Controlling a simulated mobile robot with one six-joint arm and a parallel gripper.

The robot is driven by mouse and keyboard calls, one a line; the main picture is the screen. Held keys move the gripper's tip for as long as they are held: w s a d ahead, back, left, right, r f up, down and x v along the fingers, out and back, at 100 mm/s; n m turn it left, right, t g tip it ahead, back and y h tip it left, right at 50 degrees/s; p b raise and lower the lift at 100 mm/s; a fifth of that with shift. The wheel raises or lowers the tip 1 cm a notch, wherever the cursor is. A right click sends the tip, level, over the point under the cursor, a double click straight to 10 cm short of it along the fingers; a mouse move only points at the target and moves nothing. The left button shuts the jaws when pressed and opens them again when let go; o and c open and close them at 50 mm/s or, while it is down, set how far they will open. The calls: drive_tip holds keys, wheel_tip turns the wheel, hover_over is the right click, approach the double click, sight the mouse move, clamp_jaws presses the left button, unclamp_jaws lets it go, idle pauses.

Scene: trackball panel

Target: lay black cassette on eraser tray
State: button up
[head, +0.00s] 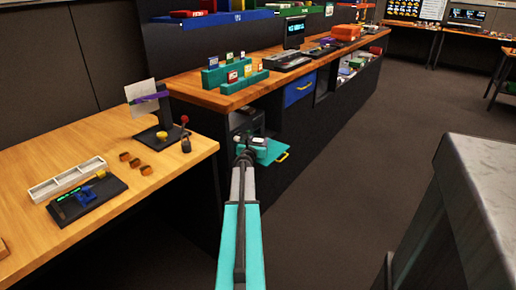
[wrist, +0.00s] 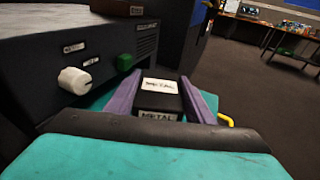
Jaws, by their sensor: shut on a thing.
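The black cassette (wrist: 160,100), with a white label and the word METAL on its near edge, is between the two purple fingers of my gripper (wrist: 162,80), which is shut on it. A teal tray with a yellow handle, which looks like the eraser tray (head: 273,152), juts from a dark machine at the cabinet's near end. In the wrist view, the teal tray (wrist: 104,93) is under and around the cassette. I cannot tell whether the cassette touches it. In the head view my gripper (head: 246,146) is over the tray's left part and the cassette is not clear.
The dark machine (wrist: 75,55) with a white knob (wrist: 74,80) and green button (wrist: 124,62) stands close left of my gripper. A wooden desk (head: 180,165) is at left; a grey-topped counter (head: 480,170) is at right. Open floor (head: 345,200) lies between.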

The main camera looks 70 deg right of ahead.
idle(0.3)
drive_tip(key=shift+f+b, duration=0.85)
drive_tip(key=shift+f, duration=0.9)
drive_tip(key=shift+f, duration=0.15)
drive_tip(key=o, duration=1.1)
drive_tip(key=shift+r, duration=0.2)
drive_tip(key=v, duration=1.2)
drive_tip(key=shift+f, duration=0.1)
drive_tip(key=shift+s, duration=0.1)
